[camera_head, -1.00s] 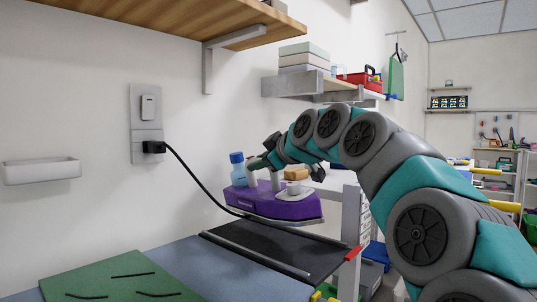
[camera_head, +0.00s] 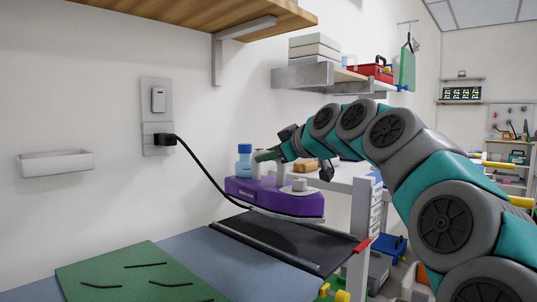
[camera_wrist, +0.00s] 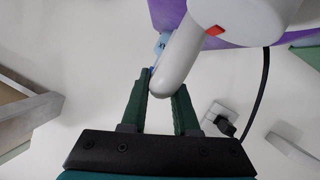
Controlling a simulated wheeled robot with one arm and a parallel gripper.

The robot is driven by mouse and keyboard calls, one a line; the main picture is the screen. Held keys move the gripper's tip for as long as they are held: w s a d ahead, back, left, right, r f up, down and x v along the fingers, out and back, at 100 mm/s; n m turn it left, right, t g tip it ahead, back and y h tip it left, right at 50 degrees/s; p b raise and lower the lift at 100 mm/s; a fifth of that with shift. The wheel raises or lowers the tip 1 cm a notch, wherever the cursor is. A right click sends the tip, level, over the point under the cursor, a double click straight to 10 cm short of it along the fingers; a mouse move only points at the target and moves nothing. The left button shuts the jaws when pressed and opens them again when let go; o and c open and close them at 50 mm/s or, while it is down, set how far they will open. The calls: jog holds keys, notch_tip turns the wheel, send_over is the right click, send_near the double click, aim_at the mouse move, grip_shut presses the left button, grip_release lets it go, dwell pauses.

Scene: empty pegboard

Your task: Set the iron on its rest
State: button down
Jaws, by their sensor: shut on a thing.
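The purple iron (camera_head: 268,197) hangs over the black tray-like rest (camera_head: 280,238), which has metal rails along its edges. A gap seems to show between the iron's sole and the rest. In the wrist view, the iron's pale grey handle (camera_wrist: 180,62) passes between the green fingers of my gripper (camera_wrist: 165,85). My gripper is shut on this handle; in the head view its fingers are hard to make out. A black cord runs from the iron's side up to the wall outlet.
The outlet (camera_head: 156,98) is on the wall at the left. A blue-capped bottle (camera_head: 244,160) shows just behind the iron. A green mat (camera_head: 130,275) lies on the blue surface in front. A white rack (camera_head: 362,215) stands right of the rest. A wooden shelf (camera_head: 190,15) overhangs above.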

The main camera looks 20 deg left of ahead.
aim_at(269, 183)
jog(key=shift+f+b, duration=2.7)
jog(key=shift+f, duration=0.4)
jog(key=c, duration=1)
grip_release()
jog(key=o, duration=0.4)
jog(key=shift+f, duration=0.1)
jog(key=shift+d, duration=0.1)
